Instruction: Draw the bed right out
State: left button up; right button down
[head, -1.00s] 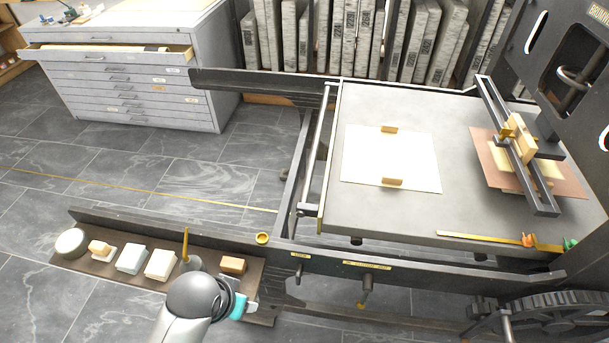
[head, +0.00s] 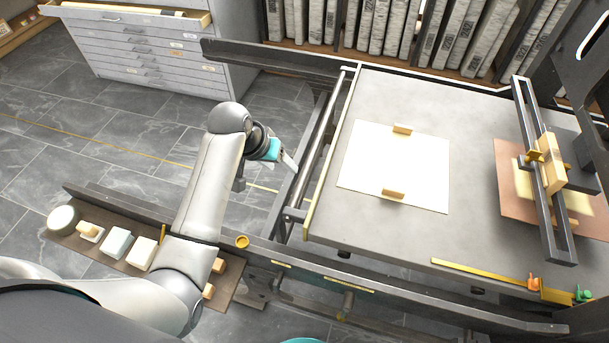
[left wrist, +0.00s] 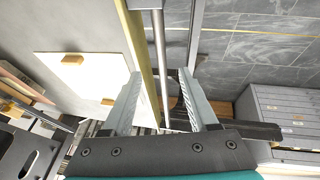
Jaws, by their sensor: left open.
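The press bed (head: 390,235) is a flat grey slab with a white sheet (head: 395,165) on top. A bright metal bar (head: 322,135) runs along its left end, just off the brass-coloured edge. My left gripper (head: 290,161) is at the left side of this bar, low near its middle, its jaws pointing towards it. In the left wrist view the two fingers (left wrist: 160,75) are apart, and the bar (left wrist: 159,45) runs between them in the picture. I cannot tell whether either finger touches it. My right gripper is not in view.
Dark rails flank the bed; the front rail (head: 400,300) runs low. A shelf (head: 105,258) with blocks and a round pot lies front left, under my left arm. A grey drawer cabinet (head: 160,60) stands back left. Open tiled floor lies left of the bed.

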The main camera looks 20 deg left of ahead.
pick_arm(q)
jog(key=b, duration=0.2)
send_near(299, 183)
jog(key=b+x, duration=0.3)
jog(key=x, duration=0.4)
jog(key=shift+w+d+f, duration=0.1)
jog(key=shift+f, duration=0.2)
jog(key=shift+w+d+f+b, duration=0.15)
jog(key=shift+w+f+b, duration=0.2)
jog(key=shift+f, duration=0.2)
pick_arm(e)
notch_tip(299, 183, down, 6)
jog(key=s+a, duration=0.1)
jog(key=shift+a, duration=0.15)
pick_arm(q)
jog(key=shift+s, duration=0.1)
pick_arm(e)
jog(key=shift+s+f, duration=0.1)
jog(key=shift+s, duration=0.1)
pick_arm(q)
jog(key=shift+c, duration=0.4)
grip_shut()
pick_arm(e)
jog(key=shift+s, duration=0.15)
